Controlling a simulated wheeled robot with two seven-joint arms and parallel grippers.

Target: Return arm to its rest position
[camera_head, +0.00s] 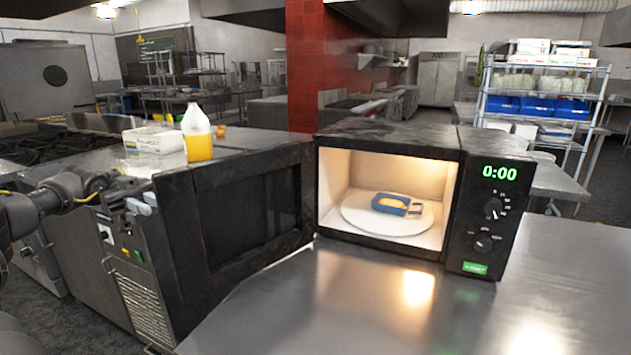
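My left arm comes in from the left edge, and its gripper (144,203) is in front of the dark counter side, to the left of the open microwave door (245,205). Two pale fingertips show close together with nothing visible held; whether they are parted is too small to tell. The gripper is apart from the microwave's lit opening. My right gripper is out of view.
The microwave (385,139) stands open on a steel counter (375,310), its display reading 0:00. Inside, a blue container with yellowish food (397,205) sits on the round plate (390,226). A yellow-filled jug (198,148) and white box (153,141) stand behind. The front counter is clear.

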